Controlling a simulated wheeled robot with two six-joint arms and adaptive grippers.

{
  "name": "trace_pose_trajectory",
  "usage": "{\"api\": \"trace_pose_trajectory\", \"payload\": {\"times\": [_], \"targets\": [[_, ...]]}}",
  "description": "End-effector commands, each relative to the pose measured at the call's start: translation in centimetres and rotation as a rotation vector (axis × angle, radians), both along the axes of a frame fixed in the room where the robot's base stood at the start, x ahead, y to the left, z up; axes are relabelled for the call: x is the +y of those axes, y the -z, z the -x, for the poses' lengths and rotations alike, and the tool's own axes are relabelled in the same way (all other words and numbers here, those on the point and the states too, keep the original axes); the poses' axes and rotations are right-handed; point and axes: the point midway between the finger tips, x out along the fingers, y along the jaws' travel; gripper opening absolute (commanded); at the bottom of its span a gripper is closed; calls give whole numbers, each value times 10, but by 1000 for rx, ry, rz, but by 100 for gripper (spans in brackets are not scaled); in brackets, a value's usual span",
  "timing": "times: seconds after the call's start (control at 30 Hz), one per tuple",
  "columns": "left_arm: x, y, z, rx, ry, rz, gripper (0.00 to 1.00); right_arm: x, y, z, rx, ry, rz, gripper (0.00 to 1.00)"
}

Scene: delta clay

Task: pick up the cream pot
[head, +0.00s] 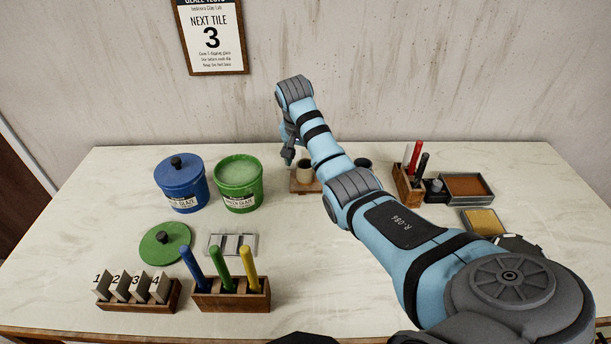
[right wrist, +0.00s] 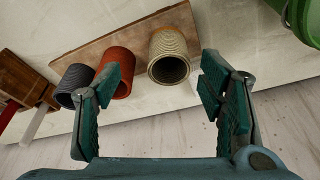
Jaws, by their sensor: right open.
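The cream pot (head: 304,174) stands on a wooden board (head: 298,188) at the back middle of the table. In the right wrist view the ribbed cream pot (right wrist: 169,56) shows its open mouth, on the board (right wrist: 128,36). My right gripper (right wrist: 160,84) is open and empty; the pot appears ahead, between the two fingers' lines, apart from them. In the head view the right gripper (head: 288,156) is beside the pot's left, partly hidden by its own arm. My left gripper is in neither view.
A red pot (right wrist: 118,65) and a dark pot (right wrist: 74,82) stand in a row beside the cream pot; the left finger overlaps the red one in the wrist view. Blue bucket (head: 181,184) and green bucket (head: 239,184) stand left. A pen holder (head: 408,183) is right.

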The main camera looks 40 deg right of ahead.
Motion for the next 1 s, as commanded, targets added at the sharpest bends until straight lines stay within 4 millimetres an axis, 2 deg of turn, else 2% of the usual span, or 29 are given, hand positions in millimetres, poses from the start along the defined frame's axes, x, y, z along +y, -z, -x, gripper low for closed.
{"api": "trace_pose_trajectory", "payload": {"times": [0.17, 0.37, 0.63, 0.93, 1.0], "targets": [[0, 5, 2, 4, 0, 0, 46, -6, 24, -6, 2, 1, -1, 63], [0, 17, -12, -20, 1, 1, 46, -17, 61, -14, 3, 3, -1, 63], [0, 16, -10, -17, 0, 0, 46, -19, 64, -15, 0, 2, 0, 62], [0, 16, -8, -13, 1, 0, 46, -19, 64, -15, 0, 2, 0, 14], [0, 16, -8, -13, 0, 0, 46, -19, 64, -15, 0, 2, 0, 10]]}}
